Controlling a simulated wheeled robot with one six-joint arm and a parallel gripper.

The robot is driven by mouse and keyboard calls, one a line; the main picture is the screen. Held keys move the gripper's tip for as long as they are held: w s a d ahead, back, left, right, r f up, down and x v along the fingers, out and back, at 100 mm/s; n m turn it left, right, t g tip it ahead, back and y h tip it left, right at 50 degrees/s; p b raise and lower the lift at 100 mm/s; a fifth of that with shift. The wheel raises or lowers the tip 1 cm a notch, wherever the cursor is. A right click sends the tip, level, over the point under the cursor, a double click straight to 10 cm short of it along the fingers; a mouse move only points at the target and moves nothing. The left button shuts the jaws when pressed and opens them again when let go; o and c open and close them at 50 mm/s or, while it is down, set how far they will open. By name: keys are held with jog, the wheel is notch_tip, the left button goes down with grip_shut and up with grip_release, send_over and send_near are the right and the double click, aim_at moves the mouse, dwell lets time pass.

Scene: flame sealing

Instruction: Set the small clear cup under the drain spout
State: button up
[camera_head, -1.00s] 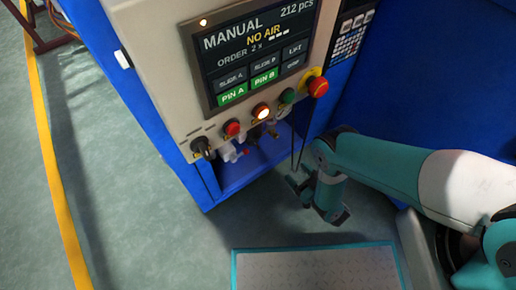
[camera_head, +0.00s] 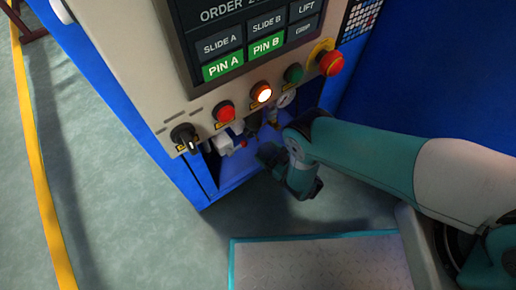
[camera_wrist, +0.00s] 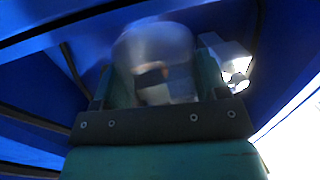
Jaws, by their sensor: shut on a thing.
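In the wrist view, my gripper (camera_wrist: 158,78) is shut on the small clear cup (camera_wrist: 152,45), which sits between its two teal fingers. The cup is see-through and blurred, with a small brownish patch showing in or through it. In the head view, my gripper (camera_head: 268,154) reaches into the blue opening under the control panel, and the cup cannot be made out there. White fittings (camera_head: 222,142) sit in that opening, left of my gripper. I cannot tell which part is the drain spout.
A round gauge (camera_head: 286,97) is below the panel edge. Blue cabinet walls close in around my gripper. A teal-edged floor plate (camera_head: 320,262) lies in front.

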aim_at(261, 150)
jog(key=w+a+b, duration=0.1)
jog(key=b, duration=0.1)
jog(key=w+a+f+b, duration=0.1)
jog(key=w+a+b, duration=0.1)
jog(key=shift+a+f, duration=0.15)
jog(key=shift+f, duration=0.05)
jog(key=shift+w, duration=0.1)
jog(key=shift+f, duration=0.2)
jog(key=o, duration=0.9)
